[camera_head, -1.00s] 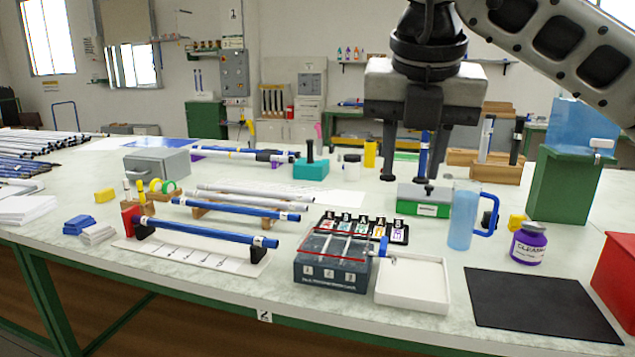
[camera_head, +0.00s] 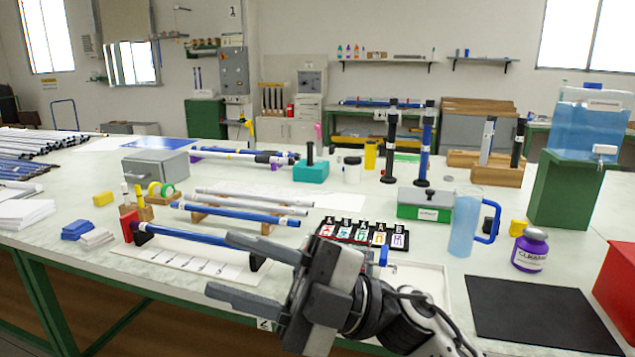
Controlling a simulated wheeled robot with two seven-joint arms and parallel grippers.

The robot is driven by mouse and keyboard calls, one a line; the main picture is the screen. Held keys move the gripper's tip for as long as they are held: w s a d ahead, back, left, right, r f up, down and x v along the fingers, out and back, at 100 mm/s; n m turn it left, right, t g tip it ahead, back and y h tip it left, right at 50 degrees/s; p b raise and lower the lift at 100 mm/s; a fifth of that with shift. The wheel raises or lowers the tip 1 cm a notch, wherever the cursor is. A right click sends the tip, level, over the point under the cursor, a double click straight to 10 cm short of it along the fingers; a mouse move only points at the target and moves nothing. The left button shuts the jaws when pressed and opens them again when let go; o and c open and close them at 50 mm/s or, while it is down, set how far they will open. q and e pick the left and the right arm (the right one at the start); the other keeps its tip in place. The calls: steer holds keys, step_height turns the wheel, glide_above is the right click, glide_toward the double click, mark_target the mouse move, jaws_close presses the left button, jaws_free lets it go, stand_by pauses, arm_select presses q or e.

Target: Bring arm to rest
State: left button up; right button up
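My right gripper (camera_head: 222,267) is at the front middle of the bench, with its arm coming in from the lower right. Its two grey fingers point left and stand wide apart, with nothing between them. They are in front of the white strip (camera_head: 150,256) and the right end of the blue rod (camera_head: 195,236) on its black holders. The gripper body hides the dark numbered block and part of the white tray (camera_head: 437,272). My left gripper is not in view.
Several rods lie on wooden cradles (camera_head: 200,216) behind the gripper. A blue jug (camera_head: 465,222), a purple bottle (camera_head: 530,250) and a black mat (camera_head: 540,312) are on the right. A black rod (camera_head: 389,142) and a blue rod (camera_head: 425,144) stand upright at the back.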

steer(key=w+d+f+m+t+h+p, duration=0.1)
steer(key=w+d+f+m+t+h, duration=0.2)
steer(key=d+f+m+t+h, duration=0.65)
steer(key=w+d+f+m+t+h, duration=0.3)
steer(key=f+m+t, duration=0.3)
steer(key=m+t, duration=0.85)
steer(key=s+d+f+m+g+h, duration=0.3)
steer(key=s+d+f+g, duration=0.1)
steer(key=f, duration=0.6)
steer(key=s+d+f+m+g+h, duration=0.4)
steer(key=s+f+g, duration=0.2)
steer(key=s+f, duration=0.3)
steer(key=shift+s+f+p, duration=0.3)
steer(key=shift+f+p, duration=0.1)
steer(key=shift+f, duration=0.3)
